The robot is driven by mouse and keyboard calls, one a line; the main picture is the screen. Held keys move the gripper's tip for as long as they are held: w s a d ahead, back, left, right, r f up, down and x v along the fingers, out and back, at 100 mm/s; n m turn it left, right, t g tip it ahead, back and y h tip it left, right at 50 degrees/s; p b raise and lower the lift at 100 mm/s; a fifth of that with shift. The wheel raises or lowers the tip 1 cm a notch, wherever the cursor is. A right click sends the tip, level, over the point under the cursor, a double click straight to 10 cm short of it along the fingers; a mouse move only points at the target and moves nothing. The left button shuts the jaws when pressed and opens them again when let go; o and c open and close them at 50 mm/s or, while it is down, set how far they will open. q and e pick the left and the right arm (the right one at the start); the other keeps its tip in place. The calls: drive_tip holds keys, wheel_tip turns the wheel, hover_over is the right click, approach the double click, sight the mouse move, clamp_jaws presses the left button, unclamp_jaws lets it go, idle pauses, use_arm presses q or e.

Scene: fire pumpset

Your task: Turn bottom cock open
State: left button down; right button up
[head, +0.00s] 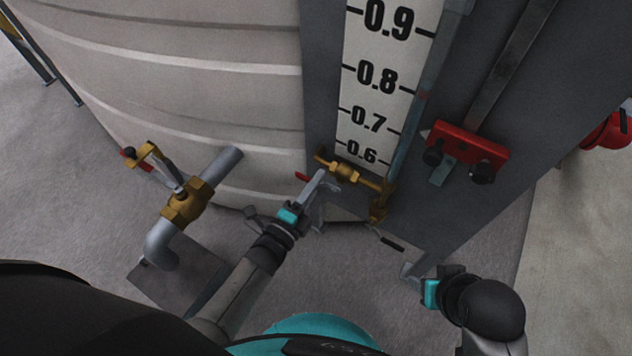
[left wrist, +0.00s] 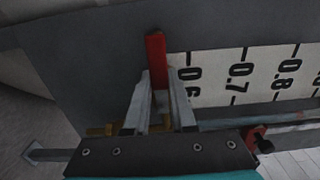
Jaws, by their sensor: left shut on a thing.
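The brass bottom cock (head: 342,170) sits at the foot of the level gauge, just below the 0.6 mark. Its red handle (head: 302,176) points left in the head view. In the left wrist view the red handle (left wrist: 156,60) stands up between the fingers. My left gripper (head: 320,187) is shut on the red handle, and its fingers hide part of the handle and cock. My right gripper (head: 413,275) hangs low at the right, apart from the cock. Its finger gap is not clear.
A large pale tank (head: 200,80) stands behind. A brass valve (head: 187,202) on a grey pipe is left of my left arm. A brass fitting (head: 379,204) is right of the cock. A red bracket (head: 466,148) with black knobs is at the right.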

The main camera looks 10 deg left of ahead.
idle(0.3)
use_arm(q)
drive_tip(key=c, duration=0.7)
unclamp_jaws()
drive_tip(key=shift+c, duration=0.2)
drive_tip(key=shift+s, duration=0.15)
drive_tip(key=p+v, duration=0.3)
drive_tip(key=v, duration=1.2)
use_arm(e)
wheel_tip(320, 180, down, 7)
drive_tip(key=s+g, duration=0.1)
drive_tip(key=shift+s+r, duration=0.15)
drive_tip(key=shift+s, duration=0.05)
use_arm(q)
drive_tip(key=shift+a, duration=0.1)
